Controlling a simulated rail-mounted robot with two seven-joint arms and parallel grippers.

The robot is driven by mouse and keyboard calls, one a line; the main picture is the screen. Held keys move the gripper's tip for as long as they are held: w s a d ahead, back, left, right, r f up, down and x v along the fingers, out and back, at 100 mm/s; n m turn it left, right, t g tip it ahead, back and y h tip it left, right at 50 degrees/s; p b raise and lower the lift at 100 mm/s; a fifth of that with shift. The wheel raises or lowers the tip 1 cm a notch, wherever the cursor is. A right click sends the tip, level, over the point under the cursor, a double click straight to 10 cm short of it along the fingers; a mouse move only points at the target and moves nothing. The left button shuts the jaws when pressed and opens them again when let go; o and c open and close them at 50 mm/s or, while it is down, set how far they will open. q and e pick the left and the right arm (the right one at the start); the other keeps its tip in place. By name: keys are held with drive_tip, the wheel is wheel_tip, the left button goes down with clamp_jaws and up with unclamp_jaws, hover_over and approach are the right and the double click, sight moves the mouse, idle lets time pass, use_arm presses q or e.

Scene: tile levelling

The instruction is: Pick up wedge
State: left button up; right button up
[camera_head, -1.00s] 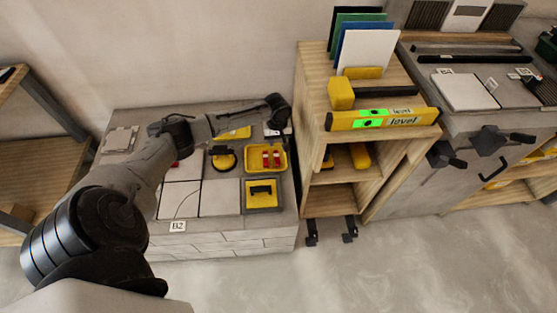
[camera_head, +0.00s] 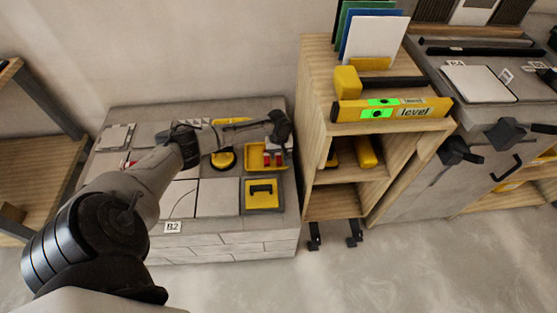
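Red wedges (camera_head: 269,159) lie in a small yellow tray (camera_head: 254,163) at the right side of the tile-covered block. My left gripper (camera_head: 284,148) is over the right part of this tray, close to the wedges. It hides the tray's back right corner. Its fingers are small and dark, so I cannot tell whether they are open or touch a wedge. My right gripper is not in view.
The grey block (camera_head: 220,222) carries tiles, a yellow round tool (camera_head: 223,160) and a yellow box with a black handle (camera_head: 262,194). A wooden shelf unit (camera_head: 315,110) with a yellow level (camera_head: 392,109) stands close on the right.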

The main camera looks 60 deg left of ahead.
sight(279, 160)
use_arm(q)
wheel_tip(279, 160, down, 4)
drive_tip(key=shift+r+b, duration=0.1)
drive_tip(key=shift+b, duration=1.15)
drive_tip(key=shift+c, duration=0.2)
drive_tip(key=c, duration=0.6)
